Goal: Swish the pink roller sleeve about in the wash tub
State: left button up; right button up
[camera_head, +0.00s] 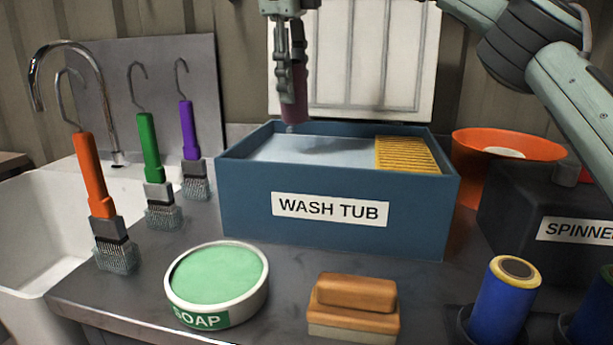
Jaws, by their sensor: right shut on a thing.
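The blue wash tub (245,190) stands in the middle of the bench, with a white label and pale liquid inside. A yellow ribbed grid (400,154) sits at its right end. My right gripper (293,62) points down above the tub's left half. It is shut on the pink roller sleeve (294,100), which hangs upright. The sleeve's lower end is close to the liquid by the tub's back side; I cannot tell whether it touches. The gripper hides the sleeve's upper part. My left gripper is not in view.
A soap dish (217,285) and a wooden brush (353,304) lie in front of the tub. Hooked wire brushes (150,160) stand left, beside a white sink (40,230). An orange bowl (500,148), dark spinner (530,210) and blue roller (503,300) are right.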

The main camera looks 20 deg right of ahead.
aim_at(293, 60)
jog(key=shift+w+d+v, duration=0.15)
jog(key=shift+w+v, duration=0.05)
jog(key=shift+v, duration=0.75)
jog(key=shift+w+d+v, duration=0.1)
jog(key=shift+w+v, duration=0.05)
jog(key=shift+v, duration=0.85)
